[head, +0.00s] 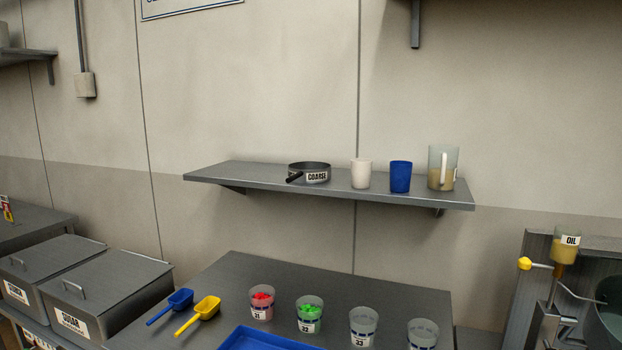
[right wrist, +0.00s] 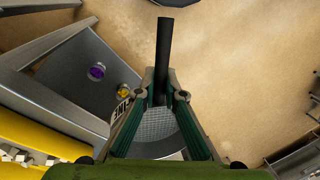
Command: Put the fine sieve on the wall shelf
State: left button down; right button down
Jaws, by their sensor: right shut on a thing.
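The wall shelf (head: 260,180) is a grey metal board on the wall in the head view. Its left end is bare. The fine sieve (right wrist: 158,125) shows in the right wrist view, with grey mesh, a black handle and a partly hidden label ending in "INE". My right gripper (right wrist: 161,94) is shut on it; the green-padded fingers stand on both sides of the sieve, and the handle points away beyond the fingertips. Neither gripper shows in the head view, so my left gripper is not seen.
On the shelf stand a coarse sieve (head: 317,177), a white cup (head: 361,174), a blue cup (head: 400,177) and a jug (head: 442,168). The table (head: 235,290) below holds a blue scoop (head: 180,298), a yellow scoop (head: 207,307), several labelled cups and a blue tray (head: 262,341).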

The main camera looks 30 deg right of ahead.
aim_at(231, 174)
jog(key=i+j, duration=0.2)
jog(key=j, duration=0.15)
jog(key=i+j, duration=0.2)
jog(key=j, duration=0.15)
jog(key=i+j, duration=0.2)
jog(key=j, duration=0.2)
jog(key=i+j, duration=0.2)
jog(key=j, duration=0.15)
jog(key=i+j, duration=0.2)
jog(key=j, duration=0.15)
